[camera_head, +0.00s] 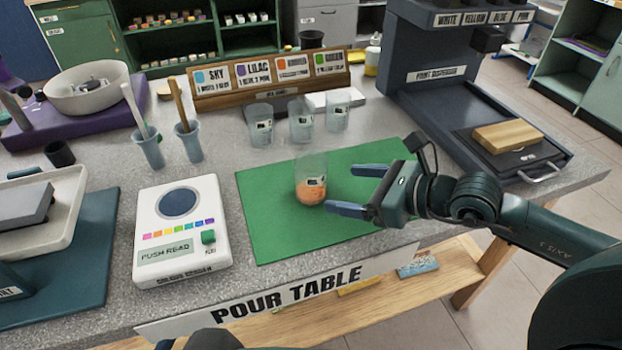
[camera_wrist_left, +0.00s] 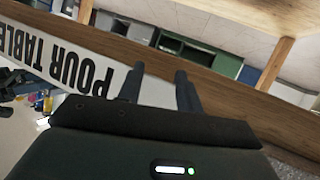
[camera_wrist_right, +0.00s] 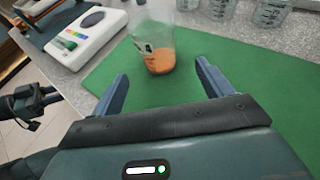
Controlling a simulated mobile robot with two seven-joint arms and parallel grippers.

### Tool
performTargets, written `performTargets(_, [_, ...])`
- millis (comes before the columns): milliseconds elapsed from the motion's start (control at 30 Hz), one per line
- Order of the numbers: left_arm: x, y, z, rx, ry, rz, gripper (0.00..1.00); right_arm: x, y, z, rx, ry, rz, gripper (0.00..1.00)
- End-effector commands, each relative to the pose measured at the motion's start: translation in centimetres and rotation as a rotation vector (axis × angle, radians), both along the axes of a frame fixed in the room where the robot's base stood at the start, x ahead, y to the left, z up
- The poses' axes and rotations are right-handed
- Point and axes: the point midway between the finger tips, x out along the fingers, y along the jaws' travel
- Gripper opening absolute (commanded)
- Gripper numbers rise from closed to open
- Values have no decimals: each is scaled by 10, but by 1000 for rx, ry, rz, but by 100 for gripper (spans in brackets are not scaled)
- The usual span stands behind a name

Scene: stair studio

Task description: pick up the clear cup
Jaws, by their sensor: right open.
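A clear cup (camera_head: 311,168) with orange contents in its bottom stands upright on the green mat (camera_head: 270,235). My right gripper (camera_head: 340,189) is open just right of the cup, its fingers pointing at it. In the right wrist view, the cup (camera_wrist_right: 155,40) stands ahead, roughly centred between the spread fingertips (camera_wrist_right: 161,70), and nothing is held. My left gripper (camera_wrist_left: 158,75) shows in the left wrist view with its fingers apart and empty, low by the table's front edge and the POUR TABLE sign.
Three similar cups (camera_head: 302,122) stand behind the mat, before the wooden label rack (camera_head: 255,82). A white colour reader (camera_head: 181,235) is left of the mat. The paint dispenser (camera_head: 440,110) stands at the back right. The mat's right part is under my right gripper.

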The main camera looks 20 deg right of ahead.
Motion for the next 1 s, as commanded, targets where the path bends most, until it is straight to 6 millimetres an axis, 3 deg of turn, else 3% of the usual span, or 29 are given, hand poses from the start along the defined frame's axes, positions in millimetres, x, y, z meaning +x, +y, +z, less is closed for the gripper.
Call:
performTargets(200, [0,0,0,0,4,-1,35,23,20,-11,4,-2,0,79])
performTargets(467, [0,-1,1,0,7,-2,35,35,32,-18,1,0,2,79])
performTargets(733, [0,-2,-2,-1,20,-6,35,61,57,-32,2,-2,2,79])
performTargets(1000, [0,-2,-5,0,25,-6,35,66,62,-36,1,-1,2,79])
